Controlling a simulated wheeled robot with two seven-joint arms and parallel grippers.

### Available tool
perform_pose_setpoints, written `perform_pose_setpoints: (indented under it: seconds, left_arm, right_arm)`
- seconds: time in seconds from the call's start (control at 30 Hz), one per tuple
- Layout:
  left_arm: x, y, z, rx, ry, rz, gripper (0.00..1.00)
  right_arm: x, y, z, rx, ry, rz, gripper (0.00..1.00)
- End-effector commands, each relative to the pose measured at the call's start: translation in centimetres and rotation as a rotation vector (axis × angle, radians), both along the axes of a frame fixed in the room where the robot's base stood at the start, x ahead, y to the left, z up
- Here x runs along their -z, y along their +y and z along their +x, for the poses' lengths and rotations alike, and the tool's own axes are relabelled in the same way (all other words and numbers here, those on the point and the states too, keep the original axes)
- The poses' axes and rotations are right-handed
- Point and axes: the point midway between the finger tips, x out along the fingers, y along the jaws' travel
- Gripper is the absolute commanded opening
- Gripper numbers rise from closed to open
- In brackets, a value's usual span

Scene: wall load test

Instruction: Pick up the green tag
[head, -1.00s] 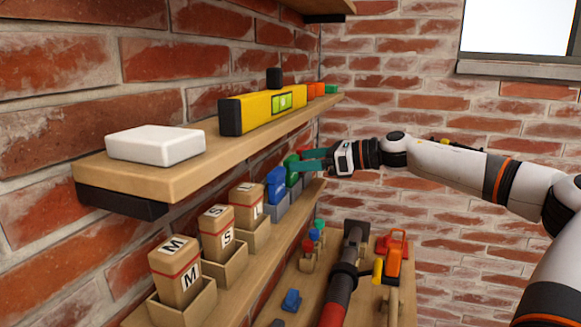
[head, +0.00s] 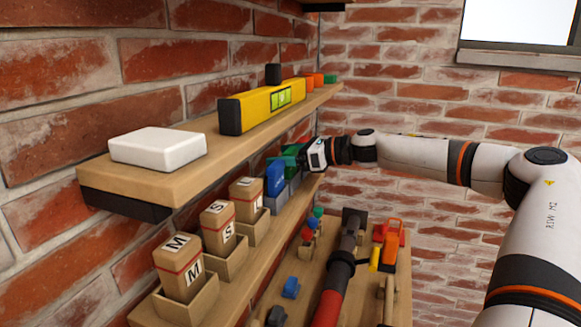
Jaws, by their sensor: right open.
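A green item (head: 290,160), which fits the green tag, stands at the far end of the middle shelf, behind a blue one (head: 275,178). It is partly hidden by my right gripper (head: 297,154). My left gripper is not in view.
The upper shelf (head: 165,185) holds a white block (head: 158,148) and a yellow level (head: 262,108), close above my gripper. Wooden bins with lettered boxes (head: 179,268) line the middle shelf's near part. A hammer (head: 341,270) lies lower down.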

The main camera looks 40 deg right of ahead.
Motion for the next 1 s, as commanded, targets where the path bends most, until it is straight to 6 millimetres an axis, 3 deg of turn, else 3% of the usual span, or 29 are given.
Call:
perform_pose_setpoints:
  seconds: [0.37,0.67,1.0]
  left_arm:
    - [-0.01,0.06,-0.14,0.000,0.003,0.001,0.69]
    - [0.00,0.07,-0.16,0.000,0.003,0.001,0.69]
    - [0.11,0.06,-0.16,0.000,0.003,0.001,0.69]
  right_arm:
    - [0.11,0.24,0.47,0.001,-0.001,0.000,0.78]
    - [0.11,0.25,0.46,0.000,-0.001,0.000,0.32]
    - [-0.16,0.26,0.46,0.000,-0.002,0.000,0.30]
